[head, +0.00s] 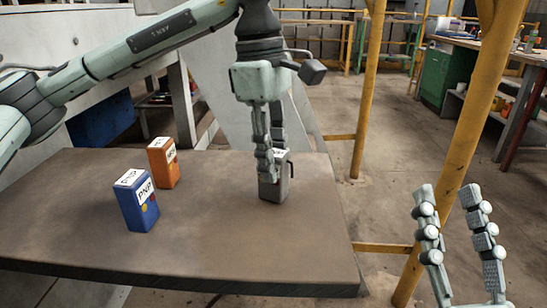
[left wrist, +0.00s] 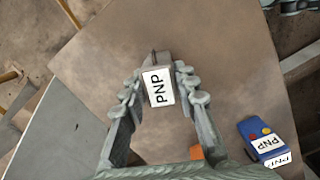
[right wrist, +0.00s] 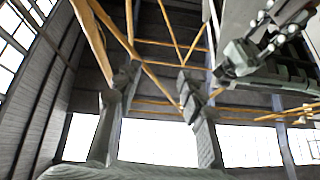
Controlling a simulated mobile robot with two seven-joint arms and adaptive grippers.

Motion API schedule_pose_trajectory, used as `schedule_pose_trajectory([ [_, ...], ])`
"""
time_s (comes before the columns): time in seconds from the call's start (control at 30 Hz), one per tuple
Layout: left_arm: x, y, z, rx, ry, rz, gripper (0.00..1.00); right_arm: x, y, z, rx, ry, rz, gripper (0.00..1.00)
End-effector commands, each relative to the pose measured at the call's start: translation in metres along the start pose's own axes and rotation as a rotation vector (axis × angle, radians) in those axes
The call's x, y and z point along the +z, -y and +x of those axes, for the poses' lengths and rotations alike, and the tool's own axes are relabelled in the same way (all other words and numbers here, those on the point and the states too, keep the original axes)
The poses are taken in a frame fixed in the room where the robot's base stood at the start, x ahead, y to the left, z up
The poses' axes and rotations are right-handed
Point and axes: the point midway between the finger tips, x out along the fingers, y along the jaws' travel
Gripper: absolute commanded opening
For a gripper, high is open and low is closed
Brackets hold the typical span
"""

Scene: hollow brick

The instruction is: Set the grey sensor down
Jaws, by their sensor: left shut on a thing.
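The grey sensor (head: 272,191) is a small upright box at the right part of the brown table (head: 215,235). My left gripper (head: 273,160) points down and is shut on it from above. In the left wrist view the sensor (left wrist: 151,73), with a white PNP label, sits between the two fingers. Its base is at or very close to the tabletop; I cannot tell if it touches. My right gripper (head: 450,192) is open and empty, pointing up beyond the table's right edge.
A blue PNP sensor (head: 138,207) and an orange sensor (head: 165,168) stand on the table to the left. The table is bare around the grey sensor, with its right edge close by. Yellow posts (head: 370,90) stand behind and to the right.

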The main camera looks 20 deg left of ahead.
Motion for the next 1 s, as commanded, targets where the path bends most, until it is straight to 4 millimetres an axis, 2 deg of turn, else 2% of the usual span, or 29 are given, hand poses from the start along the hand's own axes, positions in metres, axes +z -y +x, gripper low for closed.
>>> schedule_pose_trajectory([
  [0.17, 0.0, 0.0, 0.003, 0.0, 0.001, 0.0, 0.0, -0.003, 0.0, -0.001, 0.0, -0.023, -0.001, 0.4],
  [0.2, 0.0, 0.0, 0.003, -0.001, 0.0, 0.0, 0.31, -0.004, -0.001, 0.0, 0.0, -0.029, -0.001, 0.4],
  [0.37, 0.0, 0.0, 0.002, -0.001, 0.0, 0.0, 0.49, -0.004, -0.001, 0.0, 0.0, -0.027, -0.002, 0.4],
  [0.63, 0.0, 0.0, 0.002, 0.0, 0.0, 0.0, 0.49, -0.004, -0.001, 0.0, 0.0, -0.026, -0.002, 0.4],
  [0.77, 0.001, 0.0, -0.006, 0.002, 0.001, 0.0, 0.49, 0.0, 0.0, 0.001, 0.001, 0.008, 0.001, 0.4],
  [0.87, 0.001, -0.001, -0.023, 0.003, 0.002, -0.001, 0.49, 0.006, 0.002, 0.0, -0.001, 0.048, 0.004, 0.4],
  [1.0, 0.001, -0.001, -0.055, 0.004, 0.002, -0.001, 0.49, 0.016, 0.003, -0.001, -0.003, 0.121, 0.008, 0.4],
])
